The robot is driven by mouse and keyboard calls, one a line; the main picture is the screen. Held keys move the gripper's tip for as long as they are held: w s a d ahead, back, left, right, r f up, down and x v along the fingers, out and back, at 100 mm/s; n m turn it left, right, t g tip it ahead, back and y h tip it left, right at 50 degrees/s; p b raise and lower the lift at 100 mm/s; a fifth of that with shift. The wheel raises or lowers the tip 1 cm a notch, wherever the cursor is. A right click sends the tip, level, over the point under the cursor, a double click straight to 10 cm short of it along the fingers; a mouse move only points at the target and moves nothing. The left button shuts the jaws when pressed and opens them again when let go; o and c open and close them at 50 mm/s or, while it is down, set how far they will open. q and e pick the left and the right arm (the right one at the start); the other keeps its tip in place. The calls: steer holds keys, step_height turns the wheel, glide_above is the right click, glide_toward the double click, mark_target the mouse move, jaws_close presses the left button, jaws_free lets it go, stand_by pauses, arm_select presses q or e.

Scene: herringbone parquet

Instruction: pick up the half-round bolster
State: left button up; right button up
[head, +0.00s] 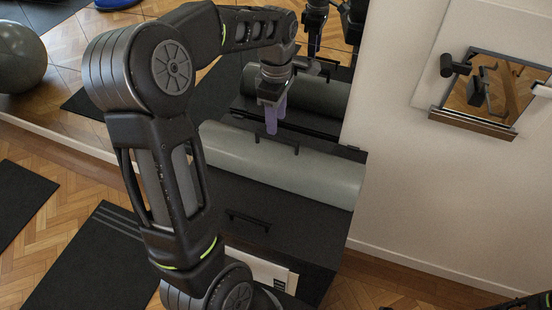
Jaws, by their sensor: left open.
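The half-round bolster (310,174) is a long grey-green rounded roll lying across the top of a dark cabinet (300,225). A black bar handle (289,141) shows at its upper side. My left gripper (276,120) is above the bolster, with its purple fingers pointing down at the handle. It is open and holds nothing that I can see. One finger overlaps the handle in the picture; I cannot tell whether they touch. My left arm hides the bolster's left end. My right gripper is not in view.
A wall mirror (331,107) stands behind the cabinet and reflects the bolster and my arm. A second black handle (248,220) is on the cabinet. A small framed mirror (480,125) hangs on the right wall. Dark mats (85,260) lie on the parquet at left.

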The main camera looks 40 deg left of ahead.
mark_target(277, 136)
arm_select(q)
steer(key=shift+f, duration=1.3)
steer(key=shift+w+f+p, duration=0.1)
steer(key=shift+f+p, duration=0.45)
steer(key=shift+f, duration=2.1)
steer(key=shift+c, duration=0.2)
jaws_close()
steer(key=shift+r, duration=0.1)
